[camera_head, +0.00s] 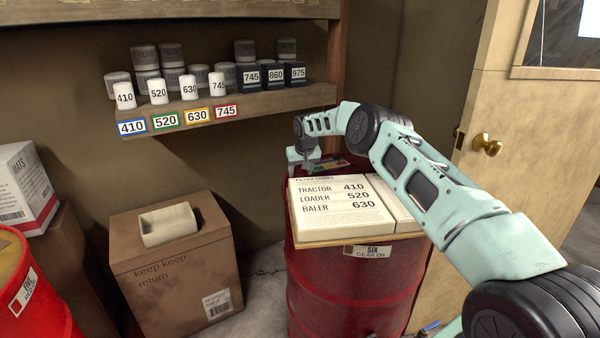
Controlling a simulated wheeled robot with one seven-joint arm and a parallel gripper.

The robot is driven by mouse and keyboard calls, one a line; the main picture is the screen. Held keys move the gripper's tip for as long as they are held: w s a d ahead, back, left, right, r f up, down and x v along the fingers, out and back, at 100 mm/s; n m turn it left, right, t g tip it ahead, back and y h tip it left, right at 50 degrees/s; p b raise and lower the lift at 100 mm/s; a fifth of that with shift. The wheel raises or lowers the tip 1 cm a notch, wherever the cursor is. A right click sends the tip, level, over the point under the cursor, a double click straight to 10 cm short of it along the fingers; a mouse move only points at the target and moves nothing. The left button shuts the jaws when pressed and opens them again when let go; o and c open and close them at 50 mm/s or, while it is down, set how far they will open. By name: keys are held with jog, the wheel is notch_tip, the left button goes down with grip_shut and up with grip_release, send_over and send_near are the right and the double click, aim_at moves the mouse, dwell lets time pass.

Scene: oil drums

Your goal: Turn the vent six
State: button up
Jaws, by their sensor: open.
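The red drum (345,285) labelled SIX, GEAR OIL stands right of the middle. A board with a filter guide (340,210) lies on its top, listing tractor 410, loader 520 and baler 630, and covers much of the lid. My gripper (304,170) is open and points down over the back left of the drum top, behind the guide. I cannot make out the vent; the guide and my gripper hide that part of the lid. I cannot tell whether the gripper touches anything.
A cardboard box (175,265) with a pale tray (168,225) stands left of the drum. Another red drum (35,290) is at the far left. A shelf (250,104) of numbered filters hangs behind. A door (505,130) with a brass knob (487,145) is at the right.

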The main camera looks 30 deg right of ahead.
jog(key=shift+x, duration=1.05)
jog(key=c, duration=1)
jog(key=shift+o, duration=0.2)
jog(key=shift+f+n+b, duration=0.1)
jog(key=shift+n+b, duration=0.2)
jog(key=shift+b, duration=0.15)
jog(key=shift+d+f+n+y+b, duration=0.1)
jog(key=shift+n+y+b, duration=0.4)
jog(key=shift+n+b, duration=0.45)
jog(key=shift+n+y+b, duration=0.4)
jog(key=shift+n+b, duration=0.2)
jog(key=shift+n, duration=1.15)
